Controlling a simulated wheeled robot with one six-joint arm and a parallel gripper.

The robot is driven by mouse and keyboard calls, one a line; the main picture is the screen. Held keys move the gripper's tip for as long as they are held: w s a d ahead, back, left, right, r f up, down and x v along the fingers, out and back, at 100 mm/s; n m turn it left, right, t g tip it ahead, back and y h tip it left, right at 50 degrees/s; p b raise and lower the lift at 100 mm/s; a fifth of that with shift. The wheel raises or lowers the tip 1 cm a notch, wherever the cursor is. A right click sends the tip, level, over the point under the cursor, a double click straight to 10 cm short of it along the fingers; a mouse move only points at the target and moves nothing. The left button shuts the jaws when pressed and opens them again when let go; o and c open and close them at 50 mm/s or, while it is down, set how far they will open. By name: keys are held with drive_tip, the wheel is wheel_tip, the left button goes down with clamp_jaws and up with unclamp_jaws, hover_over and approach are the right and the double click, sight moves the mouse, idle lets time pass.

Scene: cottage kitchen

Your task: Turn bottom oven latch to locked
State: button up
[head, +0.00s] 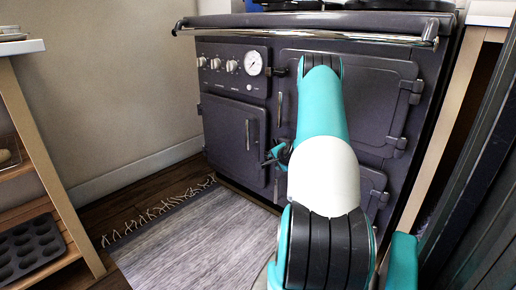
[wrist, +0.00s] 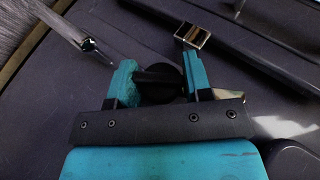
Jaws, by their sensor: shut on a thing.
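The dark range cooker carries several oven doors, and the lower right oven door (head: 372,192) is partly covered by my arm in the head view. My gripper (head: 275,155) is low at the cooker front, near the gap between the left and right doors. In the wrist view my gripper (wrist: 158,70) has its two teal fingers on either side of a black latch (wrist: 160,82) with a round base and a short lever. The jaws are shut on this latch. The latch is hidden or too small to make out in the head view, and its exact angle is hard to tell.
A chrome rail (head: 300,34) runs along the cooker top. A vertical handle (head: 248,135) is on the left door. A metal handle (wrist: 75,35) lies left of my fingers. A fringed rug (head: 195,240) covers the floor. A wooden shelf (head: 50,170) stands left.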

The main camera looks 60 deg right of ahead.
drive_tip(key=g+p, duration=0.1)
drive_tip(key=p, duration=0.1)
drive_tip(key=g+p, duration=0.2)
drive_tip(key=shift+r+n+y, duration=0.3)
drive_tip(key=shift+y, duration=0.1)
drive_tip(key=shift+f+g+y+p, duration=0.25)
drive_tip(key=shift+g+y+p, duration=0.05)
drive_tip(key=shift+g+p, duration=0.75)
drive_tip(key=shift+s+f+n, duration=0.1)
drive_tip(key=shift+n, duration=0.2)
drive_tip(key=o, duration=1.2)
